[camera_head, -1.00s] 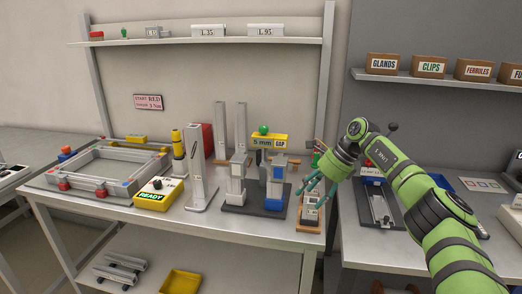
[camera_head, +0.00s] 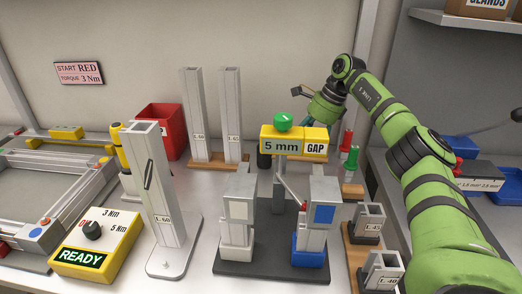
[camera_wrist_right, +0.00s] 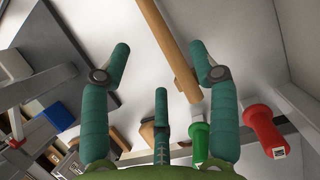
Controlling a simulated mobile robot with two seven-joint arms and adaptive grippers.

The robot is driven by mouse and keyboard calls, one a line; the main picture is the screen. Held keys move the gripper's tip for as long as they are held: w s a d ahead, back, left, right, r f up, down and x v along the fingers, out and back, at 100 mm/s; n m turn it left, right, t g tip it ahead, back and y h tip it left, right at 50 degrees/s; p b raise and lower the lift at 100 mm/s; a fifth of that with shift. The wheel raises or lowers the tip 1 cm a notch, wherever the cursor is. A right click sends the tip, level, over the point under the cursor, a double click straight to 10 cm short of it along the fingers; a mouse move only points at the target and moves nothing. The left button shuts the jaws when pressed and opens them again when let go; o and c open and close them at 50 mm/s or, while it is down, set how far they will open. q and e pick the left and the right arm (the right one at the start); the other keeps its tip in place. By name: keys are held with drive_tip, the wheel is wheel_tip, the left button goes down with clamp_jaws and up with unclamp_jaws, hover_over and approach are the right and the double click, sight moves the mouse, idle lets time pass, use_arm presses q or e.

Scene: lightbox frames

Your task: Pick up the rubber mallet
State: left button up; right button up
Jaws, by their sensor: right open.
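The rubber mallet is mostly hidden in the head view. A black piece that looks like its head (camera_head: 264,160) shows behind the yellow 5 mm gap block, with a wooden handle seeming to run right from it. In the right wrist view a long wooden handle (camera_wrist_right: 163,38) runs from the top edge down between the fingers. My right gripper (camera_wrist_right: 160,66) has its teal fingers spread around that handle, with nothing held; contact cannot be told. In the head view my right gripper (camera_head: 310,122) is behind and right of the gap block. My left gripper is not in view.
A green-handled tool (camera_head: 352,158) and a red-handled tool (camera_wrist_right: 263,127) stand close to the right gripper. A red bin (camera_head: 160,128) is further left.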

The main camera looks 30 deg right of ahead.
drive_tip(key=shift+w+f, duration=0.25)
drive_tip(key=shift+w, duration=0.05)
drive_tip(key=shift+f, duration=0.15)
drive_tip(key=shift+s+a+f, duration=0.1)
drive_tip(key=shift+a+f, duration=0.2)
drive_tip(key=shift+f, duration=0.3)
drive_tip(key=shift+a+f, duration=0.3)
drive_tip(key=shift+f, duration=0.3)
drive_tip(key=x, duration=0.2)
drive_tip(key=shift+w+f, duration=0.2)
drive_tip(key=shift+f, duration=0.1)
drive_tip(key=shift+w+f+p, duration=0.1)
drive_tip(key=shift+f+p, duration=0.15)
drive_tip(key=shift+p, duration=0.05)
drive_tip(key=shift+a, duration=0.1)
clamp_jaws()
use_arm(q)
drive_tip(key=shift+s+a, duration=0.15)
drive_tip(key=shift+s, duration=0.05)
use_arm(e)
drive_tip(key=shift+w, duration=0.1)
